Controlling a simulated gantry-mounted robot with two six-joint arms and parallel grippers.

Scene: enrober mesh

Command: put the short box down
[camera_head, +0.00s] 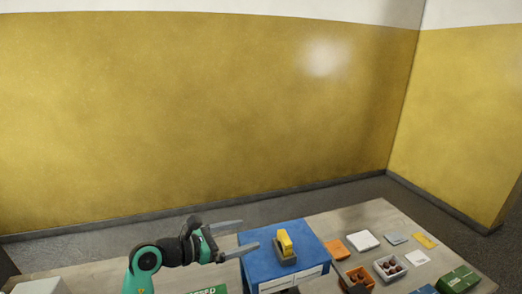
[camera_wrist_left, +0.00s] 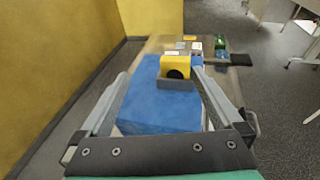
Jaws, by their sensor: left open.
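I cannot tell for sure which thing is the short box. A blue box-like block (camera_head: 262,268) with white front panels stands on the table. On its top rests a small grey block or holder (camera_head: 285,258) with a yellow piece (camera_head: 285,241) upright in it. In the left wrist view, the yellow piece (camera_wrist_left: 176,66) has a dark round opening, and the grey part (camera_wrist_left: 176,85) is in front of it. My left gripper (camera_head: 250,234) is open, its fingers left of the yellow piece and apart from it. My right gripper is not clearly visible.
To the right on the table (camera_head: 345,221) lie an orange tray (camera_head: 343,273), a grey tray (camera_head: 379,272) with brown pieces, flat white and orange pieces, and a green box (camera_head: 458,279). A green sign (camera_head: 208,290) is at the front. A yellow wall (camera_head: 180,120) stands behind.

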